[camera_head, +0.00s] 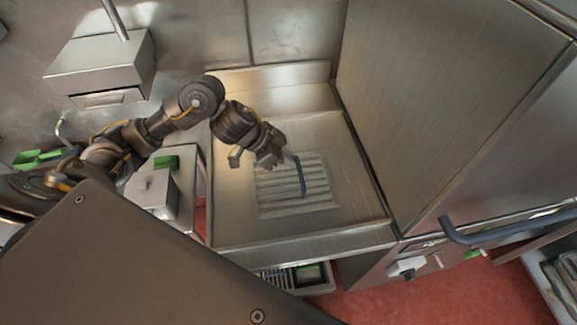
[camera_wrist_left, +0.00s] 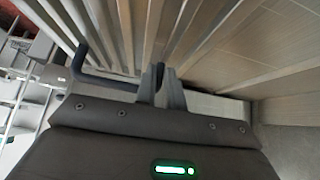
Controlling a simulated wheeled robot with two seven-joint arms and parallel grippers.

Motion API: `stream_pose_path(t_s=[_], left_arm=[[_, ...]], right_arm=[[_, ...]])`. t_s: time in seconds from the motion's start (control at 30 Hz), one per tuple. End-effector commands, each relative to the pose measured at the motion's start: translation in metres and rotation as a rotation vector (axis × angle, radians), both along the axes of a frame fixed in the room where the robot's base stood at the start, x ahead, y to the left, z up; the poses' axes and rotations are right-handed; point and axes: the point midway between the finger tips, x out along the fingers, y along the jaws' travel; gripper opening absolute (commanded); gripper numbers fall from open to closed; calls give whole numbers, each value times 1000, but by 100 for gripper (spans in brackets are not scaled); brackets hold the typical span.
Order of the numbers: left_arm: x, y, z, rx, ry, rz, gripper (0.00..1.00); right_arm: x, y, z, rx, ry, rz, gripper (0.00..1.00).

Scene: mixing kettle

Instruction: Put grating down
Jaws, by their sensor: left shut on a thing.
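The grating (camera_head: 318,180) is a pale, slatted metal panel with a dark bar handle (camera_head: 301,176) across its middle. In the head view it lies flat over the steel counter (camera_head: 345,212); I cannot tell whether it touches the surface. My left gripper (camera_head: 280,158) is at the far end of the handle. In the left wrist view my gripper's fingers (camera_wrist_left: 161,82) are shut on the dark handle (camera_wrist_left: 95,72), with the grating's slats (camera_wrist_left: 140,25) just beyond. The fingers hide part of the handle. My right gripper is not in view.
A tall steel cabinet (camera_head: 435,100) stands right of the counter, and a raised backsplash (camera_head: 275,78) closes its far side. A metal box (camera_head: 153,190) stands to the left. A dark rail (camera_head: 500,230) is at the lower right. Bare counter surrounds the grating.

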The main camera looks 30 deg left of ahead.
Motion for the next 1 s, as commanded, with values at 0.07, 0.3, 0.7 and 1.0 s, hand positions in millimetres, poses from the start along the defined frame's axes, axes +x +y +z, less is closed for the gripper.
stream_pose_path(t_s=[0.07, 0.3, 0.7, 1.0], left_arm=[[4, 0, -2, -5, -3, 3, 0], [8, 1, -8, -5, -2, 4, 0], [11, 2, -41, -3, -4, 2, 0], [10, 2, -43, 0, -1, 1, 21]], right_arm=[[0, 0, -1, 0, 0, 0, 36], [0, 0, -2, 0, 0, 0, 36], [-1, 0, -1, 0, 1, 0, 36], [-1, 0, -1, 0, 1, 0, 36]])
